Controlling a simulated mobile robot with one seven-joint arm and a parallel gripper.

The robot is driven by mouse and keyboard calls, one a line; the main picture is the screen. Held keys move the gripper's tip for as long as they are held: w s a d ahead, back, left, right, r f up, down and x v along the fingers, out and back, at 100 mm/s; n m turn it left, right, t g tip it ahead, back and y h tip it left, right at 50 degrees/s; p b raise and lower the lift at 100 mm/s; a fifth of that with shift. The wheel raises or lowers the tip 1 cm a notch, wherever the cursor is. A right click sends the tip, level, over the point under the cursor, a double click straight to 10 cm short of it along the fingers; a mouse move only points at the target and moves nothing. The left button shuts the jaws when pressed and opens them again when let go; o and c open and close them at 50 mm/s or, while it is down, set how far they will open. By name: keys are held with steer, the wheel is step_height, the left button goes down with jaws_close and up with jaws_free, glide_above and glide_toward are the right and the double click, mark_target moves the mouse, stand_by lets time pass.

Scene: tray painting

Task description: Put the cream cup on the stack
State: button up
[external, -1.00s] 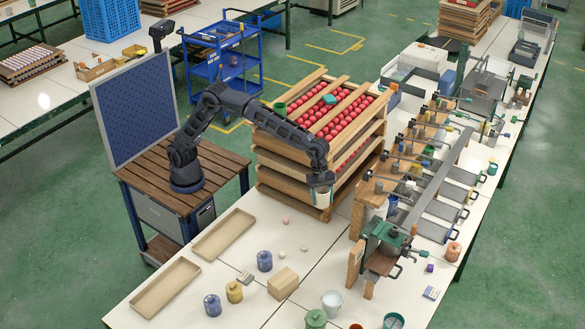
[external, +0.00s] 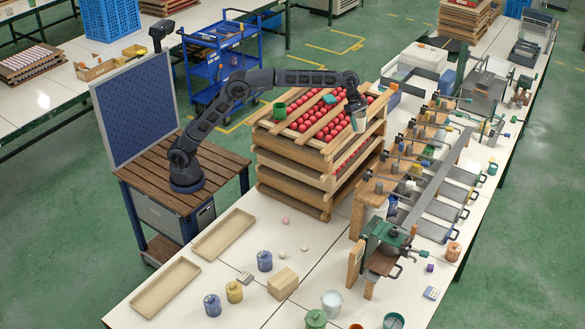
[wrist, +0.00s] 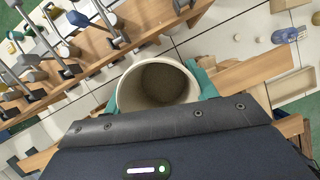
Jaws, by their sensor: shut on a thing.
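The cream cup (external: 359,124) is held upright in my gripper (external: 356,108) at the right side of the stack in the external view; its exact height over the stack is hard to tell. In the wrist view the cup (wrist: 158,75) shows its round open mouth and dark inside, between the teal fingers of my gripper (wrist: 158,92). The stack (external: 290,168) is several wooden trays on the table. Its top tray holds rows of red balls under wooden slats.
Jars, a box (external: 283,283) and two shallow trays (external: 224,235) stand on the front table.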

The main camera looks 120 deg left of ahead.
steer(key=s+a+r+n+y, duration=0.1)
steer(key=s+a+r, duration=0.2)
steer(key=s+a, duration=0.5)
steer(key=s+a+r+n, duration=0.25)
steer(key=s+a, duration=0.25)
steer(key=a, duration=0.4)
steer(key=s+a+r+n+y, duration=0.1)
steer(key=s+a+r, duration=0.3)
steer(key=s+a, duration=0.4)
steer(key=s+a+r+n, duration=0.2)
steer(key=s+a+r, duration=0.2)
steer(key=s+a, duration=0.5)
steer(key=s+a+r+n, duration=0.1)
steer(key=s+a+r, duration=0.35)
steer(key=s, duration=0.85)
steer(key=shift+y, duration=0.5)
steer(key=f, duration=1.4)
steer(key=a+f, duration=0.1)
steer(key=f, duration=0.6)
steer(key=shift+s, duration=0.2)
steer(key=shift+f, duration=0.15)
steer(key=o, duration=1)
steer(key=v, duration=1.2)
